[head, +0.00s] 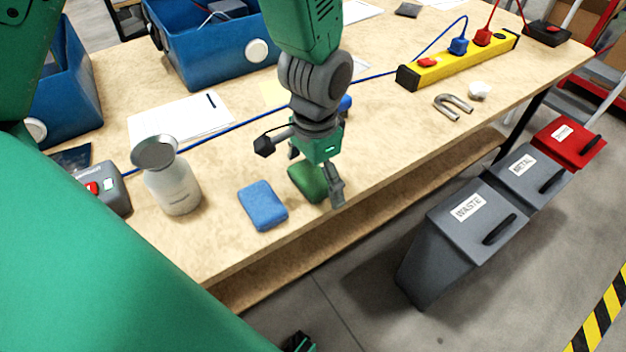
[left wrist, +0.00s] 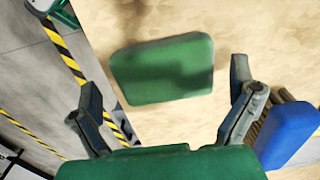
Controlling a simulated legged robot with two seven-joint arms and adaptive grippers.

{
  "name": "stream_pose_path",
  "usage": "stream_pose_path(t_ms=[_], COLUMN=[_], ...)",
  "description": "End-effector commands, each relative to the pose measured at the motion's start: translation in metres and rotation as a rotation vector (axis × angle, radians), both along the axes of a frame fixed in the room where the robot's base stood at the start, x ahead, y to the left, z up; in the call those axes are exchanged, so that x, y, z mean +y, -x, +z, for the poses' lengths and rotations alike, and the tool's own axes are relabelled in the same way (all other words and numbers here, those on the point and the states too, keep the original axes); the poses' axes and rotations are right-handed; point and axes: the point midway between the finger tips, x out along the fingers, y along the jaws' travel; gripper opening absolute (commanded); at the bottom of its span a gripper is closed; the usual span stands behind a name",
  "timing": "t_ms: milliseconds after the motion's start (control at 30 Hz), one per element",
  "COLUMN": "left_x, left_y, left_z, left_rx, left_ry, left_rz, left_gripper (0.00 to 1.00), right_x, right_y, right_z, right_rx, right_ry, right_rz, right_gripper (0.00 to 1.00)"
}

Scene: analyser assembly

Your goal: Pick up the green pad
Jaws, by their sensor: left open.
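The green pad (head: 306,181) lies on the wooden table near its front edge. It also shows in the left wrist view (left wrist: 162,70), whole and lying between the lines of the two fingers, with a shadow across it. My left gripper (head: 318,182) is above the pad in the head view and covers part of it. In the left wrist view the left gripper (left wrist: 165,100) has its fingers spread apart with nothing between the tips. Whether a finger touches the pad cannot be told. My right gripper is not clearly seen.
A white bottle (head: 173,184) stands further left. A blue cable crosses the table (head: 380,130) behind. Waste bins (head: 470,222) stand off the front edge.

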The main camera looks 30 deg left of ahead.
Motion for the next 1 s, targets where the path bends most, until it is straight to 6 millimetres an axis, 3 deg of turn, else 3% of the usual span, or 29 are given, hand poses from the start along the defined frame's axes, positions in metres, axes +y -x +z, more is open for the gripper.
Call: stream_pose_path(t_ms=[100, 233, 633, 1000], left_x=[0.004, 0.007, 0.006, 0.005], left_y=[0.0, 0.0, 0.0, -0.001], left_z=[0.0, -0.001, 0.004, 0.076], left_rx=[0.0, 0.002, 0.003, -0.002], left_ry=[0.005, 0.01, 0.004, 0.007], left_rz=[0.001, 0.0, 0.001, 0.001], left_gripper=[1.0, 0.54, 0.55, 0.55], right_x=[0.0, 0.0, 0.0, 0.0], right_y=[0.0, 0.0, 0.0, 0.0], right_z=[0.001, 0.001, 0.003, 0.025], right_rx=[0.0, 0.0, 0.0, 0.0], right_ry=[0.0, 0.0, 0.0, 0.0], right_rz=[-0.001, -0.001, 0.0, 0.0], right_gripper=[0.0, 0.0, 0.0, 0.0])
